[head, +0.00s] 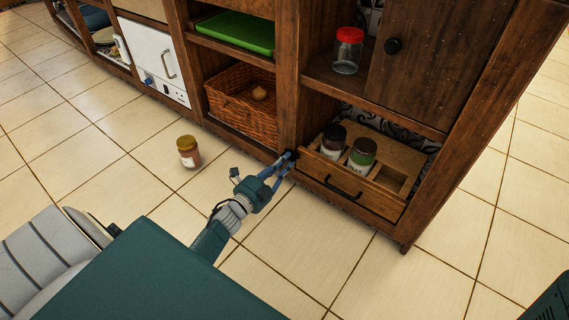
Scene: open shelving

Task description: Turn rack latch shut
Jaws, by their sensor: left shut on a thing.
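A pull-out rack (360,197) with a dark handle sits low in the wooden shelving, with two jars standing in it. My left gripper (287,160) reaches to the rack's left front edge, at the upright post. Its blue fingers are shut on a small dark piece there, which looks like the latch; the fingers mostly hide it, and I cannot tell which way it is turned. My right gripper is not in view.
A jar with an orange-brown lid (188,151) stands on the tiled floor left of my left arm. A wicker basket (243,104), a green tray (236,32) and a red-lidded jar (347,50) sit on shelves. The floor (310,250) before the rack is clear.

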